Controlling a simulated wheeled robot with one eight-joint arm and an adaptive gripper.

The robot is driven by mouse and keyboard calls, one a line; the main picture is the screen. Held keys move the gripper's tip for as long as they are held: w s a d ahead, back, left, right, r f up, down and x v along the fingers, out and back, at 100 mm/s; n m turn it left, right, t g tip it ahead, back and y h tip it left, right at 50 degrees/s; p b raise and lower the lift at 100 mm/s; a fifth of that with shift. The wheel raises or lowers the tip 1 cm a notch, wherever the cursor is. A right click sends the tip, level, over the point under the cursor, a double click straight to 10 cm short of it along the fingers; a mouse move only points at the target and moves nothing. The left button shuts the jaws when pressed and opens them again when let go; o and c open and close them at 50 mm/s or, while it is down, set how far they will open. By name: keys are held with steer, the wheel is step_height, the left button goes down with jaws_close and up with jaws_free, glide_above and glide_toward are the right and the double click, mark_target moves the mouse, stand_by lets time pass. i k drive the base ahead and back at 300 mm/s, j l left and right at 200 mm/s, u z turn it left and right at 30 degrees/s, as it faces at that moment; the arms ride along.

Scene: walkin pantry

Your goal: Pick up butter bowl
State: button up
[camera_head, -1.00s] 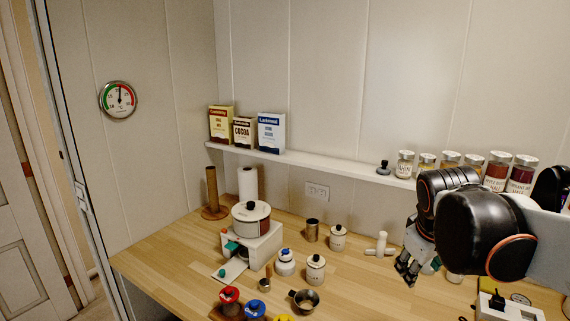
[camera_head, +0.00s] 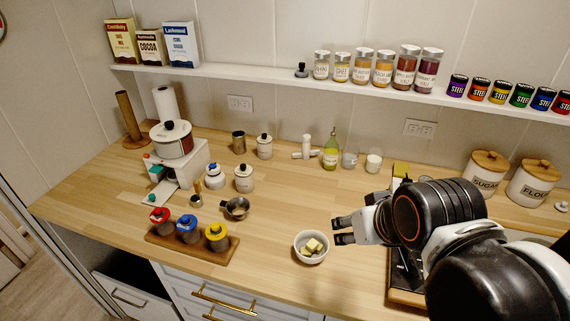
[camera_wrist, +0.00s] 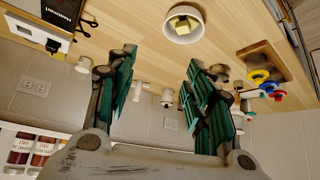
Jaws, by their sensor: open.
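The butter bowl is a small white bowl (camera_head: 299,256) with yellow butter pieces (camera_head: 314,246) in it. It stands on the wooden counter near the front edge, in the middle of the head view. In the wrist view the bowl (camera_wrist: 170,30) shows at the top, beyond the fingertips and between their lines. My gripper (camera_head: 341,230) is open and empty, just right of the bowl and apart from it, seemingly above the counter. Its green-padded fingers (camera_wrist: 160,72) are spread wide in the wrist view.
A small metal pot (camera_head: 236,207) and a wooden rack (camera_head: 190,248) with red, blue and yellow lidded jars lie left of the bowl. An oil bottle (camera_head: 331,151) and small jars stand behind. The counter around the bowl is mostly clear.

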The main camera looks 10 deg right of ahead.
mark_target(311, 247)
steer(key=k+l+u, duration=0.15)
steer(key=l, duration=0.25)
steer(key=k+l+u, duration=0.15)
steer(key=l, duration=0.25)
steer(key=k+l+u, duration=0.15)
steer(key=l, duration=0.2)
steer(key=k+l+u, duration=0.2)
steer(key=k+l, duration=0.1)
steer(key=l, duration=0.05)
